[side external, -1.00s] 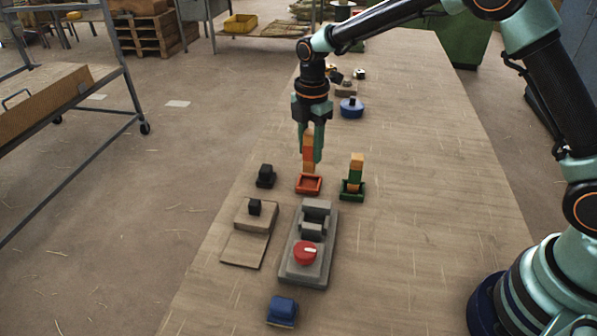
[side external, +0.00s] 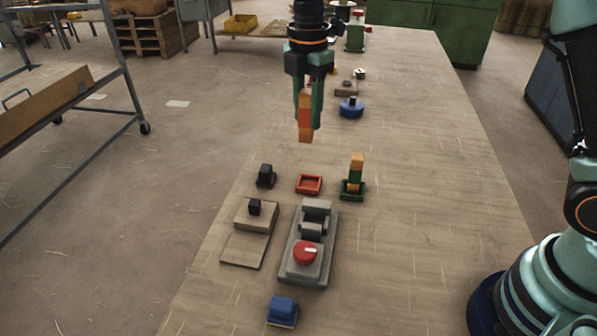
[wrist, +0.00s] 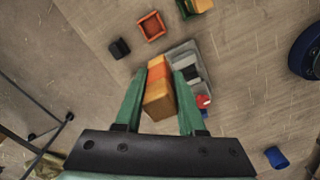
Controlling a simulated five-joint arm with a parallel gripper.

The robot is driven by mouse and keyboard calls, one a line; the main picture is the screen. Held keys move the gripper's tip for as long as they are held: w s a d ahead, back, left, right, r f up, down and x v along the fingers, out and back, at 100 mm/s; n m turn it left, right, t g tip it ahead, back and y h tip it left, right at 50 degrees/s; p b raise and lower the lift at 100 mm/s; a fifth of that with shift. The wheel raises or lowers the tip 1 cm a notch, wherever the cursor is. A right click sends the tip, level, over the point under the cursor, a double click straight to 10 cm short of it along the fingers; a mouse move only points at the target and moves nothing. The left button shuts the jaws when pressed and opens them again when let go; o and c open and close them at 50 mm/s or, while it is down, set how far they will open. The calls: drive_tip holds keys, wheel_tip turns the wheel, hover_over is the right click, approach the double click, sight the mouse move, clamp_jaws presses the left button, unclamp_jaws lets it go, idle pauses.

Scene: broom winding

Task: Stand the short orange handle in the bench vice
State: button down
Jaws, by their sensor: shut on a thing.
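My gripper (side external: 307,112) is shut on the short orange handle (side external: 305,128), which has a red-orange band at its middle, and holds it upright in the air above the bench. In the wrist view the orange handle (wrist: 159,93) sits between the two green fingers. The bench vice (side external: 312,240) is grey with a red knob (side external: 305,253) and stands on the bench nearer the camera, its jaws apart with a gap between them. In the wrist view the vice (wrist: 186,62) is partly hidden behind the handle and a finger.
An empty red-orange square holder (side external: 309,184) lies behind the vice. A black block (side external: 265,176), a wooden stand (side external: 249,232) and a blue block (side external: 282,311) are nearby.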

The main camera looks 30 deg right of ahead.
drive_tip(key=shift+s+a+f, duration=0.65)
drive_tip(key=shift+s+f, duration=0.85)
drive_tip(key=shift+f, duration=0.75)
drive_tip(key=shift+s+a+f, duration=0.7)
drive_tip(key=shift+s+f, duration=0.85)
drive_tip(key=shift+f, duration=0.75)
drive_tip(key=shift+s+a+f, duration=0.65)
drive_tip(key=shift+s+f, duration=0.85)
drive_tip(key=shift+f, duration=0.75)
drive_tip(key=shift+r, duration=0.2)
drive_tip(key=shift+r, duration=0.25)
drive_tip(key=shift+f, duration=0.25)
drive_tip(key=shift+r, duration=0.25)
drive_tip(key=shift+f, duration=0.7)
